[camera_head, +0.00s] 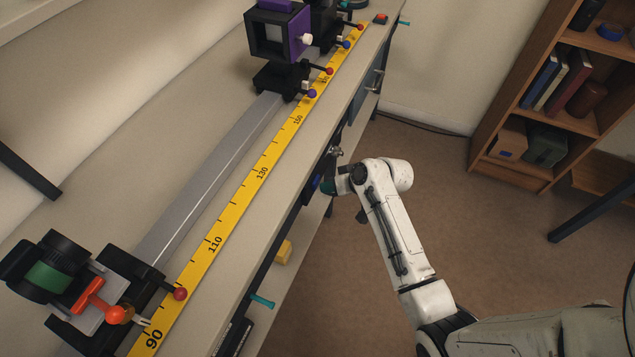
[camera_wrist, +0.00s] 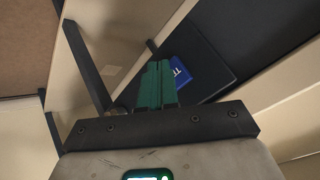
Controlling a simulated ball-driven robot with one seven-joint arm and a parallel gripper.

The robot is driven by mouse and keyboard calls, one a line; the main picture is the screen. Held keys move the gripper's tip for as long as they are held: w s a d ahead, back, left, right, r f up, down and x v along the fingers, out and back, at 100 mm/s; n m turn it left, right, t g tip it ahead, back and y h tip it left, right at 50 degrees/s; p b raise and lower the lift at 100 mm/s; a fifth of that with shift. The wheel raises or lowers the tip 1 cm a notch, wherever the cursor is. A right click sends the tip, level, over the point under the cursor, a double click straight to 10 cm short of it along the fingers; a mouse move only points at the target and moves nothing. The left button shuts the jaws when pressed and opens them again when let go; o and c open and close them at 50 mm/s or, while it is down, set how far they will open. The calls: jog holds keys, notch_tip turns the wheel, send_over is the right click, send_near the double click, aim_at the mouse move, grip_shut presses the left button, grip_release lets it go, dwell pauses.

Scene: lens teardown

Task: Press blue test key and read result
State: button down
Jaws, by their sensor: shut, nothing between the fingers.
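The blue key (camera_wrist: 184,74) with a white T-like mark shows in the wrist view, on a dark panel (camera_wrist: 217,57). My gripper (camera_wrist: 157,66) has green fingers, shut together and empty. Their tips overlap the left side of the key in the picture; I cannot tell whether they touch it. In the head view my gripper (camera_head: 328,186) is at the front side of the bench, below the top, partly hidden by its edge. A small blue patch (camera_head: 313,182) shows just left of it. No result display can be read in either view.
The bench top carries a grey rail (camera_head: 205,190), a yellow scale (camera_head: 233,213), a purple-and-black holder (camera_head: 278,33) and a green-and-black lens mount (camera_head: 58,270). A yellow block (camera_head: 282,251) sits under the edge. A bookcase (camera_head: 548,110) stands right; floor between is clear.

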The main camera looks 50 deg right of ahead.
jog(key=shift+w+a, duration=0.15)
jog(key=shift+w, duration=0.2)
dwell(0.5)
jog(key=shift+s, duration=0.15)
jog(key=shift+s+d+p, duration=0.3)
jog(key=shift+s+p, duration=0.1)
jog(key=shift+s, duration=0.2)
jog(key=shift+s+d+p, duration=0.25)
jog(key=shift+s+d, duration=0.05)
jog(key=shift+s, duration=0.5)
jog(key=shift+s+d+p, duration=0.25)
jog(key=shift+s+p, duration=0.05)
jog(key=shift+s, duration=0.45)
jog(key=shift+s+d+p, duration=0.25)
jog(key=shift+s+d, duration=0.05)
jog(key=shift+s, duration=0.5)
